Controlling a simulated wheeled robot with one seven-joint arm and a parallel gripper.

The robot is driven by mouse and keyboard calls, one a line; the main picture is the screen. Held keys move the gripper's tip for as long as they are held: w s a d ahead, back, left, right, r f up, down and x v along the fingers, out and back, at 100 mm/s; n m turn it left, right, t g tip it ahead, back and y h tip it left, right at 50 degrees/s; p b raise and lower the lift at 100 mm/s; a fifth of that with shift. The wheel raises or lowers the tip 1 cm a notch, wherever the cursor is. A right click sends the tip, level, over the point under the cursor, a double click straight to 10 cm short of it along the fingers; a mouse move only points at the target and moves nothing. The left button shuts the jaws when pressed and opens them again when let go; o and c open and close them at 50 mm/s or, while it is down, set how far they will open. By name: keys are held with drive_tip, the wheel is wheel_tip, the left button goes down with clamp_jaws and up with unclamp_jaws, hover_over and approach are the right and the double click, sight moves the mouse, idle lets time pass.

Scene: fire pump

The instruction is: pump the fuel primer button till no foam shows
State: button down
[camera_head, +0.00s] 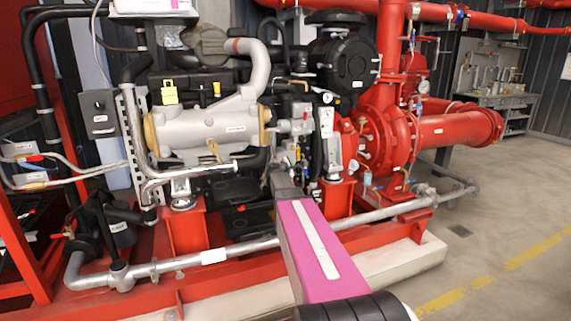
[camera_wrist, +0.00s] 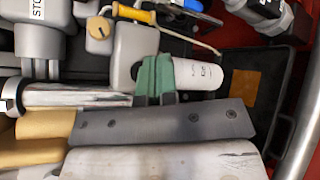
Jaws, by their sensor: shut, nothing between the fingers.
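My gripper (camera_wrist: 156,62) shows in the wrist view as two green fingers, shut, with nothing seen between them. The fingers lie in front of a white labelled canister (camera_wrist: 200,76); whether they touch it I cannot tell. A round tan knob (camera_wrist: 98,27) sits on a grey housing up and left of the fingertips, apart from them. I cannot tell whether this knob is the primer button. No foam can be made out. In the head view my pink arm reaches the middle of the engine (camera_head: 205,125), and my gripper is not clearly seen there.
A yellow handle (camera_wrist: 131,13) lies above the fingers. A silver cylinder (camera_wrist: 78,95) is left of them. A red pump (camera_head: 385,130) stands right of the engine. A steel pipe (camera_head: 240,248) crosses in front, low down. The floor at the right (camera_head: 500,220) is free.

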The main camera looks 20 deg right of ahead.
drive_tip(key=shift+s, duration=1.15)
drive_tip(key=s+a+f+m+g+y, duration=0.3)
drive_tip(key=s+a+f+m, duration=0.2)
drive_tip(key=s, duration=0.5)
drive_tip(key=s+a+f+m+g+y, duration=0.4)
drive_tip(key=s+a+f+m, duration=0.1)
drive_tip(key=s+a+f, duration=0.5)
drive_tip(key=s+a+f+m+g+y, duration=0.3)
drive_tip(key=s+a+f+m, duration=0.3)
drive_tip(key=s, duration=0.5)
wheel_tip(320, 180, down, 2)
drive_tip(key=shift+s+a+g, duration=0.4)
drive_tip(key=shift+a+g, duration=0.3)
drive_tip(key=shift+a, duration=0.5)
